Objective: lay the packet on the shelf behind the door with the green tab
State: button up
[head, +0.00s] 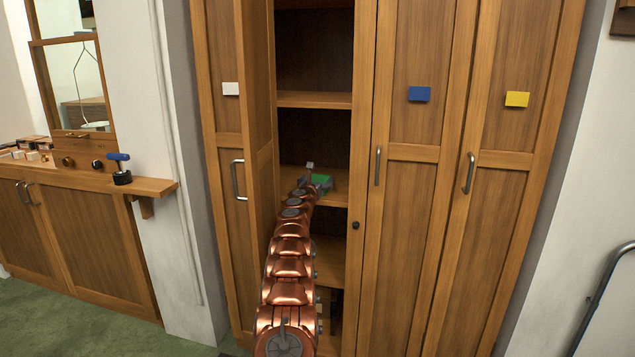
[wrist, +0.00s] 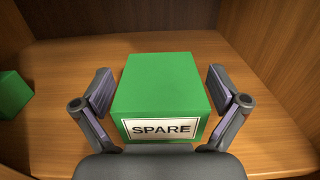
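A green box-shaped packet (wrist: 160,85) with a white label reading SPARE rests on a wooden shelf board (wrist: 70,50) in the wrist view. My gripper (wrist: 160,92) is open around it, one finger on each side, with a narrow gap at the left finger. In the head view my gripper (head: 316,178) is inside the open cabinet bay, with the green top of the packet (head: 321,179) showing. The bay's door (head: 258,100) stands swung open to the left. No green tab shows; the open door's outer face is turned away.
Another green block (wrist: 12,93) sits at the left of the same shelf. A closed door with a white tab (head: 230,89) is left; doors with blue (head: 419,93) and yellow (head: 517,98) tabs are right, closed. The shelf above (head: 315,99) looks empty.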

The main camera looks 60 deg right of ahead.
jog(key=shift+a+r, duration=0.1)
jog(key=shift+a, duration=0.1)
dwell(0.3)
jog(key=shift+s+a+r+b, duration=0.15)
jog(key=shift+s+a+b, duration=0.05)
jog(key=shift+a+b, duration=0.55)
jog(key=shift+s+a+f+b, duration=0.3)
jog(key=shift+a+b, duration=0.3)
jog(key=shift+b, duration=0.05)
jog(key=shift+s+a+r, duration=0.2)
jog(key=shift+a+r, duration=0.05)
jog(key=shift+a, duration=0.4)
jog(key=shift+s+a+f+b, duration=0.1)
jog(key=shift+s+a+b, duration=0.2)
jog(key=shift+a+b, duration=0.25)
jog(key=b+v, duration=0.5)
jog(key=v, duration=0.1)
jog(key=shift+a+f, duration=0.1)
